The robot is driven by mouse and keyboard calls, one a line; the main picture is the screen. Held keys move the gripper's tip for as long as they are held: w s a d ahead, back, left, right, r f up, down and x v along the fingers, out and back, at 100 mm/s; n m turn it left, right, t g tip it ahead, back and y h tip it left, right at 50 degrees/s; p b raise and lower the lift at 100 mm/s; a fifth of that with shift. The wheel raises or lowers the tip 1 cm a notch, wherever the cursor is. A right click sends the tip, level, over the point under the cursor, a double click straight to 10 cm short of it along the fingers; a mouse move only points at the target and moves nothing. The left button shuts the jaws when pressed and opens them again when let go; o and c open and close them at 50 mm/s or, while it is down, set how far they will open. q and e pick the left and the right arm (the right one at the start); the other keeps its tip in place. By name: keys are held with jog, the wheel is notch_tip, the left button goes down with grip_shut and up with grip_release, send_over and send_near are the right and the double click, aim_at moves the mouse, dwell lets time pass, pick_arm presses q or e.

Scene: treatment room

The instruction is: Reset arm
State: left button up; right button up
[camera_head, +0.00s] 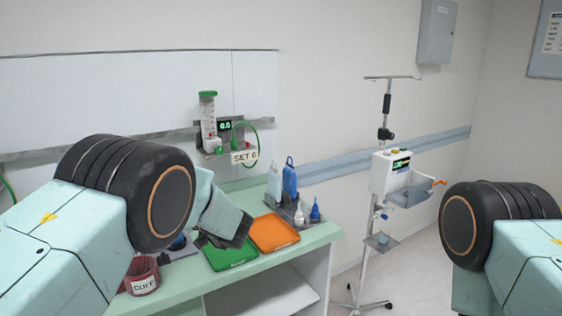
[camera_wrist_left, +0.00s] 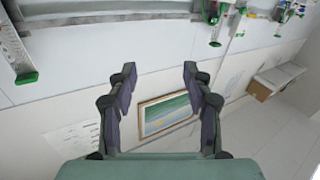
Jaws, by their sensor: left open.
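My left gripper (camera_wrist_left: 158,75) is open in the left wrist view, its two dark fingers apart with nothing between them. Beyond the fingers are a pale wall and a framed picture (camera_wrist_left: 166,115). In the head view my left arm comes in from the left and reaches over the counter (camera_head: 315,240); its fingers cannot be made out there. My right arm shows only as a thick joint and link at the right edge, and its gripper is out of view.
A green tray (camera_head: 230,254) and an orange tray (camera_head: 273,233) lie on the counter. A pump stand (camera_head: 385,120) stands right of the counter. A flowmeter (camera_head: 208,118) is on the wall.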

pick_arm(q)
jog(key=s+d+f+m+h+b, duration=0.15)
jog(key=s+f+m+h, duration=0.3)
jog(key=f, duration=0.65)
jog(key=s+f+m+h+b, duration=0.25)
jog(key=s+f, duration=0.35)
jog(key=f, duration=0.5)
jog(key=s+d+f+m+h+b, duration=0.1)
jog(key=s+f+m+h, duration=0.35)
jog(key=f, duration=0.55)
jog(key=s+d+f+g+h+b, duration=0.1)
jog(key=s+f, duration=0.4)
jog(key=s, duration=0.7)
jog(key=s+d+f+m+g+h+b, duration=0.1)
jog(key=s+f+g+b, duration=0.3)
jog(key=s, duration=0.7)
jog(key=s+d+f+g+h+b, duration=0.1)
jog(key=s+f, duration=0.5)
jog(key=s, duration=0.6)
jog(key=g+h+b, duration=0.1)
jog(key=g+b, duration=0.1)
jog(key=g, duration=0.1)
jog(key=shift+s+d+f+h, duration=0.15)
jog(key=shift+s+d+h, duration=0.1)
jog(key=shift+s+h, duration=0.1)
jog(key=shift+w+m, duration=0.1)
jog(key=shift+m, duration=0.15)
jog(key=shift+c, duration=0.3)
